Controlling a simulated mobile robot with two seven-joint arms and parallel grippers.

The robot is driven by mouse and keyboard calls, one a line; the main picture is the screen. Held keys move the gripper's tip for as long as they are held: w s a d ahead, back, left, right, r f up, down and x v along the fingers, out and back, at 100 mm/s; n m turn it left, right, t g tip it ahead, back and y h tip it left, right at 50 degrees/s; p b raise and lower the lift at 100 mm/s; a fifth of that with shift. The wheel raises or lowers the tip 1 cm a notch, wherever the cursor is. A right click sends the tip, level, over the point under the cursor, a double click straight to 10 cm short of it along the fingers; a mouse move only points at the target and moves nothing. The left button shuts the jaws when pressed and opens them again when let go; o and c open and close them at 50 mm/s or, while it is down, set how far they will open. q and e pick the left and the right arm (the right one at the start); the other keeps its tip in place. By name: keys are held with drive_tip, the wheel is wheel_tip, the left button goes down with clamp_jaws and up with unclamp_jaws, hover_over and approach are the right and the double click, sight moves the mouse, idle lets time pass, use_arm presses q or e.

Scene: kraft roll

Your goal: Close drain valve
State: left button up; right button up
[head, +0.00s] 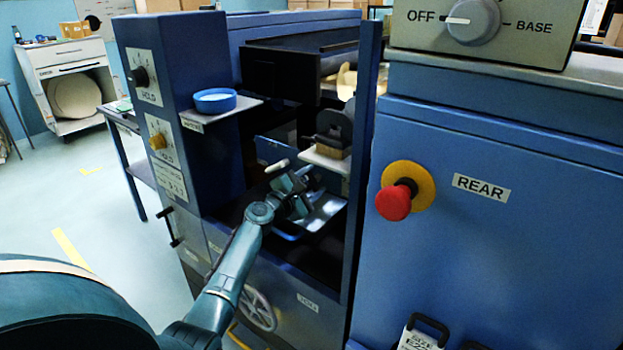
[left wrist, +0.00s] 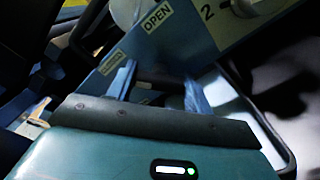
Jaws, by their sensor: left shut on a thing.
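My left gripper (head: 290,187) reaches into the open bay of the blue machine, above a shiny tray (head: 327,210). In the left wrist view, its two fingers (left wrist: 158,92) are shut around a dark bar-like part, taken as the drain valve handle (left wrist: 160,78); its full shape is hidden. Just beyond it is a blue panel with an OPEN label (left wrist: 156,16), a second small label (left wrist: 112,62) and the number 2. A pale knob (left wrist: 245,8) shows at the top edge. The valve body cannot be made out in the head view. My right gripper is not in view.
A blue dish (head: 215,101) stands on a small shelf left of the bay. The bay's right post (head: 364,170) is close to my arm. A red stop button (head: 394,202) is on the REAR panel at right. A handwheel (head: 257,308) is below my forearm.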

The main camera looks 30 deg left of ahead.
use_arm(q)
drive_tip(key=shift+n+p, duration=0.3)
drive_tip(key=shift+n, duration=0.5)
drive_tip(key=o, duration=1)
drive_tip(key=s, duration=0.4)
drive_tip(key=s+p, duration=0.1)
drive_tip(key=s, duration=0.3)
drive_tip(key=s+a, duration=0.1)
drive_tip(key=s, duration=0.4)
drive_tip(key=shift+s+p, duration=0.1)
drive_tip(key=shift+p, duration=0.3)
